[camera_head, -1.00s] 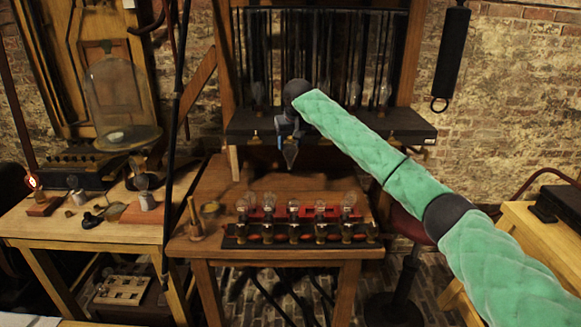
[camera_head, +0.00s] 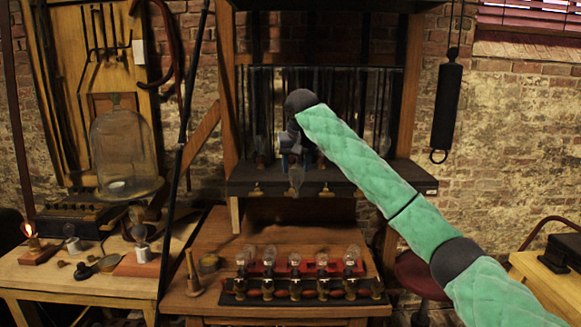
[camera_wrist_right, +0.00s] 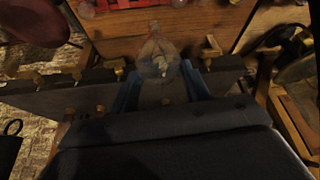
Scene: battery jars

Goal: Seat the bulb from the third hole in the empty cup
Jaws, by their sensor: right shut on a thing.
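My right gripper (camera_head: 294,158) is shut on a clear glass bulb (camera_head: 296,178), which hangs below the fingers in front of the dark shelf. In the right wrist view the two blue fingers (camera_wrist_right: 160,88) flank the bulb (camera_wrist_right: 160,55), with its inner parts showing through the glass. Other bulbs stand on the shelf behind the gripper; one (camera_head: 261,152) shows at its left. The gripper and bulb hide part of the shelf, and I cannot make out an empty cup there. My left gripper is not in view.
The dark shelf (camera_head: 400,180) has brass fittings along its front edge. Below it, a black rack (camera_head: 235,297) with several bulbs and a red strip lies on the wooden table (camera_head: 225,235). A glass dome (camera_head: 120,150) and a candle (camera_head: 31,238) stand at the left.

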